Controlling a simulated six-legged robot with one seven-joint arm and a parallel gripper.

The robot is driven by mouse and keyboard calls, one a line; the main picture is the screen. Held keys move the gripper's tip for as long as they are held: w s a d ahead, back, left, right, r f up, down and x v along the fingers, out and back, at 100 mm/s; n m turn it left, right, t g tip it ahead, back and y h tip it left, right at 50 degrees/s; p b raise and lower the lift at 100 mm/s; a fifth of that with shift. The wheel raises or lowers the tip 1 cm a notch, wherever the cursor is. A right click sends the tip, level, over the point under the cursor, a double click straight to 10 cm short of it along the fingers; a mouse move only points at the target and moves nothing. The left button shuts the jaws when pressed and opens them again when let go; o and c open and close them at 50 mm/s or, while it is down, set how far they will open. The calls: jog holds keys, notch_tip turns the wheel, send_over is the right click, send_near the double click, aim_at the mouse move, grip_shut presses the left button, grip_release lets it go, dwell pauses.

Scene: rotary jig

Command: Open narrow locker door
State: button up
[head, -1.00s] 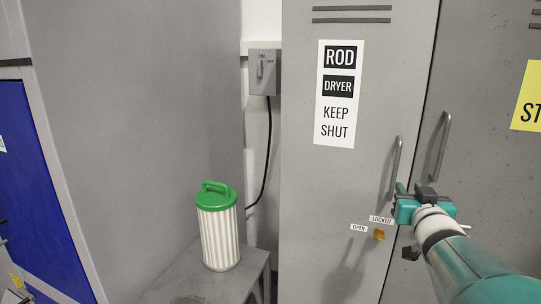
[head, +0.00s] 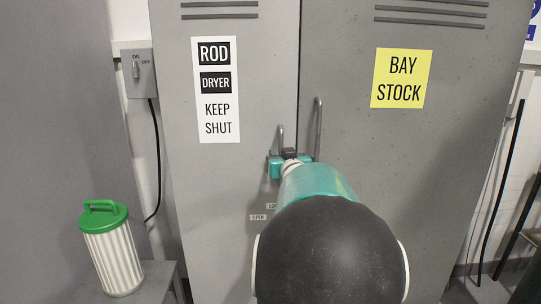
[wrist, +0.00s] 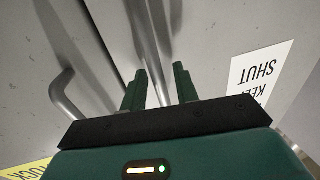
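The narrow locker door (head: 215,180) is grey, carries a "ROD DRYER KEEP SHUT" label (head: 216,90) and looks closed. Its upright bar handle (head: 281,138) is by the seam with the wider door. My gripper (head: 289,156) is at this handle's lower part in the head view. In the wrist view, the gripper's two green fingers (wrist: 160,87) are apart, and the handle bar (wrist: 153,50) runs up from between them. I cannot tell whether they touch it. The "OPEN" tag (head: 258,217) shows, but my arm hides the orange latch knob.
The wider door (head: 400,170) with a yellow "BAY STOCK" label (head: 401,78) has its own handle (head: 318,125) close to my gripper's right; it also shows in the wrist view (wrist: 62,97). A green-lidded white canister (head: 110,255) stands on a grey stand at lower left. A switch box (head: 139,73) hangs on the wall.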

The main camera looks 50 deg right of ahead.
grip_shut()
dwell(0.5)
